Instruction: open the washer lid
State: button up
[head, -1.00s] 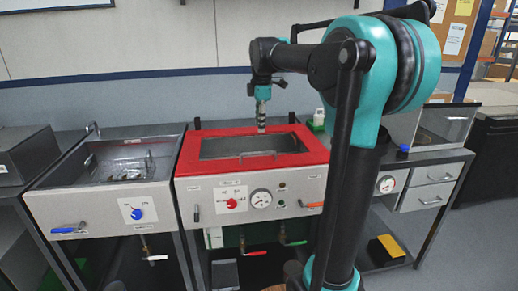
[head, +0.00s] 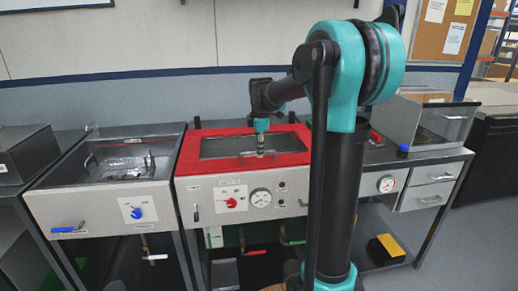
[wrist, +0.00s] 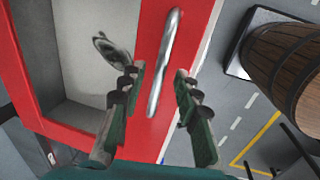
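The washer's red lid (head: 205,167) lies shut on the middle unit, with a window in its red frame. Its silver bar handle (wrist: 165,60) runs along the front of the frame in the wrist view. My gripper (head: 261,152) points down over the front part of the lid, near the handle. In the wrist view my gripper (wrist: 158,88) is open, with one green finger on each side of the handle's line. I see no finger contact with the handle, and the height gap cannot be told.
The washer's front panel has a red knob (head: 231,203) and a gauge (head: 261,198). A sink unit (head: 95,200) stands left, a drawer bench (head: 428,196) right. A wooden barrel (wrist: 285,65) is on the floor in the wrist view.

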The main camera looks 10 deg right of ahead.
jog(key=shift+c, duration=0.2)
grip_shut()
